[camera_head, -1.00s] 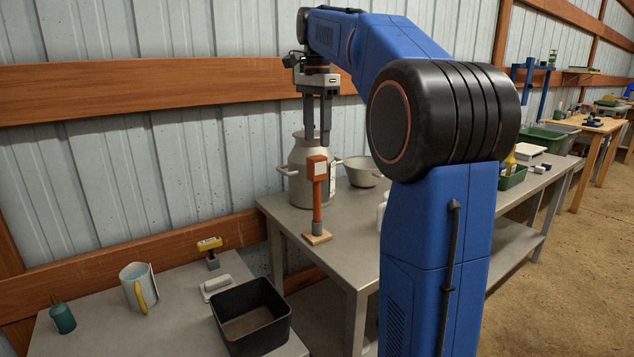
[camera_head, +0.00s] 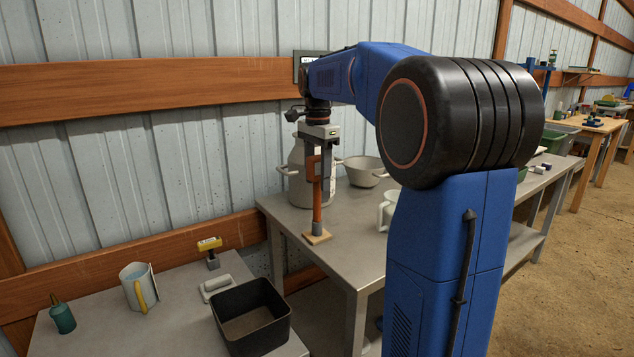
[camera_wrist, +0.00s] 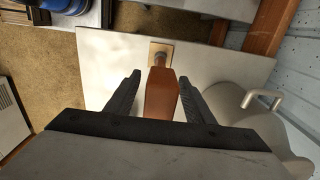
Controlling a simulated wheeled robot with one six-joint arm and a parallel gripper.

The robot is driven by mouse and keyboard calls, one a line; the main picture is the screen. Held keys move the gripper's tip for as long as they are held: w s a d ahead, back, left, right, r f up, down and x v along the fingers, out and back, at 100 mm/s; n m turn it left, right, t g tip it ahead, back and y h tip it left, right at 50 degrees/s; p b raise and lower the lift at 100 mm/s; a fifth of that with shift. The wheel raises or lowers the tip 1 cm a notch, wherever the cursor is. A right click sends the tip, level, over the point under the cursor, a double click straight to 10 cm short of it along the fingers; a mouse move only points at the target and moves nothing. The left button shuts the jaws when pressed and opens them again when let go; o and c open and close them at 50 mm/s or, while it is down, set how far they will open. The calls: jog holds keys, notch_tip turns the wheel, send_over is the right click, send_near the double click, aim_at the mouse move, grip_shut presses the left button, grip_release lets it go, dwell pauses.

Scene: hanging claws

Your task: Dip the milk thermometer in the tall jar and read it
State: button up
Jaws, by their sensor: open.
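An orange long-handled tool (camera_head: 317,205), which looks like the milk thermometer, stands upright on a small wooden base (camera_head: 317,237) at the table's front left. My gripper (camera_head: 315,172) points down over its upper part. In the wrist view, the open fingers (camera_wrist: 162,82) stand on either side of the orange head (camera_wrist: 160,96), with gaps between. A tall grey can with side handles (camera_head: 296,172), perhaps the tall jar, stands just behind. It is partly hidden by my gripper and the tool; its side shows in the wrist view (camera_wrist: 228,98). No reading can be made out.
A grey pan (camera_head: 366,172) stands right of the can, and a pale jug (camera_head: 386,212) is partly behind my arm. The lower left table holds a black bin (camera_head: 275,338), a yellow-handled jug (camera_head: 134,290), a yellow-topped tool (camera_head: 210,245) and a green bottle (camera_head: 62,316).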

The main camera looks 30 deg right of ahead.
aim_at(317, 156)
jog(key=shift+f, duration=0.35)
jog(key=c, duration=1.1)
jog(key=shift+c, duration=0.2)
jog(key=shift+r, duration=0.1)
notch_tip(317, 156, up, 10)
jog(key=shift+f, duration=0.1)
